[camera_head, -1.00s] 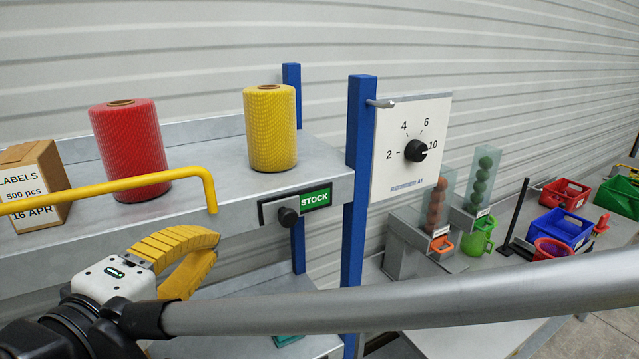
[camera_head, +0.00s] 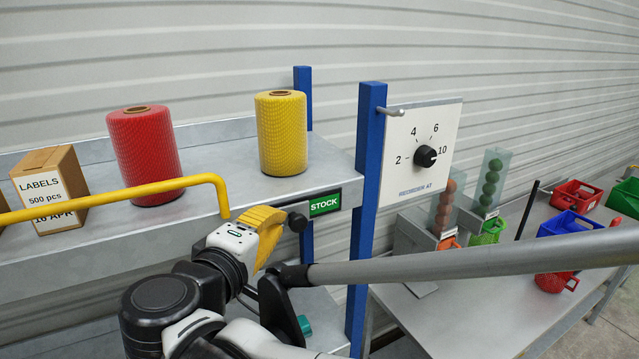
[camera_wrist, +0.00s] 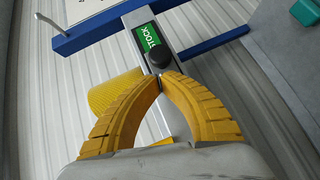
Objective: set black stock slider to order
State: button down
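The black stock slider knob (camera_head: 297,222) sits on the shelf's front edge, at the left side of the green STOCK label (camera_head: 325,204). In the wrist view the knob (camera_wrist: 160,59) is just beyond my fingertips, beside the STOCK label (camera_wrist: 150,38). My gripper (camera_head: 283,214) has yellow ribbed fingers, and it is at the knob's left in the head view. In the wrist view the fingertips (camera_wrist: 166,79) come together with nothing visible between them. I cannot tell whether they touch the knob. My fingers hide most of the slider's track left of the knob.
A yellow rail (camera_head: 120,196) runs in front of the shelf, above my gripper. A red roll (camera_head: 145,155), a yellow roll (camera_head: 282,135) and a labels box (camera_head: 50,190) stand on the shelf. A blue post (camera_head: 367,150) and a dial panel (camera_head: 420,150) are to the right.

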jog(key=shift+w+d, duration=0.15)
jog(key=shift+d, duration=0.1)
jog(key=shift+a+f, duration=0.1)
jog(key=w+d, duration=0.1)
jog(key=d, duration=0.1)
jog(key=w+d, duration=0.1)
jog(key=d, duration=0.1)
jog(key=w+d, duration=0.2)
jog(key=shift+d, duration=0.35)
jog(key=shift+a, duration=0.1)
jog(key=shift+w, duration=0.1)
